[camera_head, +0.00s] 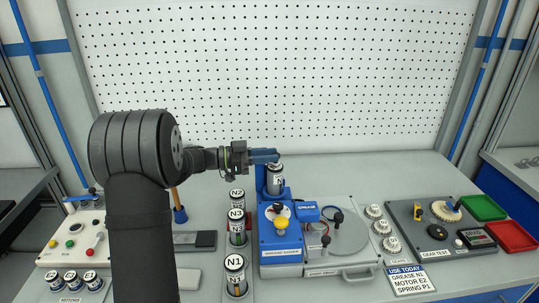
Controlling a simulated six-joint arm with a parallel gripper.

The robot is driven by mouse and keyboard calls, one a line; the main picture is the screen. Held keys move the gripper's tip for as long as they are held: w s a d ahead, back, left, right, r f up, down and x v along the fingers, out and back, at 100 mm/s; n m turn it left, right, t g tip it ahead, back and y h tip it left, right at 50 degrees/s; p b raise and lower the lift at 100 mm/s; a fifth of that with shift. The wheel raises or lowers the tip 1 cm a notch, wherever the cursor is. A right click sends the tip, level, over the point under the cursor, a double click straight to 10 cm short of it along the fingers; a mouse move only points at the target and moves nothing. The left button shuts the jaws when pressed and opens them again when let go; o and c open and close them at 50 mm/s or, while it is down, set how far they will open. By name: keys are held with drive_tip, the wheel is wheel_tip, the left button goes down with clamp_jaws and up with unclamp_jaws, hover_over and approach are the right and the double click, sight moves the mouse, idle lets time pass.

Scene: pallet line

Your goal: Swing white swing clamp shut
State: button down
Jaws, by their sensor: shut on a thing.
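My gripper (264,156) reaches right from the arm to the top of the blue greaser post (260,180). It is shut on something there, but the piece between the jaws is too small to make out. A labelled canister (275,183) stands upright just below the fingertips; I cannot tell whether they touch it. The blue greaser (281,245) carries a yellow knob (281,223). A grey fixture with a round plate (347,233) and dark-knobbed levers (326,241) adjoins it. I cannot pick out the white swing clamp for certain.
Labelled canisters (235,267) stand in a row left of the greaser. Marked white round parts (382,227) lie right of it, before the gear test board (437,250). Green (482,207) and red (511,236) trays are at far right. A pegboard (270,75) closes the back.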

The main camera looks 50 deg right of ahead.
drive_tip(key=shift+w+a+r+m+g+y, duration=0.1)
drive_tip(key=shift+m+g+y, duration=0.3)
drive_tip(key=shift+g, duration=0.1)
drive_tip(key=c, duration=1.2)
unclamp_jaws()
drive_tip(key=shift+c, duration=0.2)
drive_tip(key=v, duration=1.2)
drive_tip(key=x, duration=1.2)
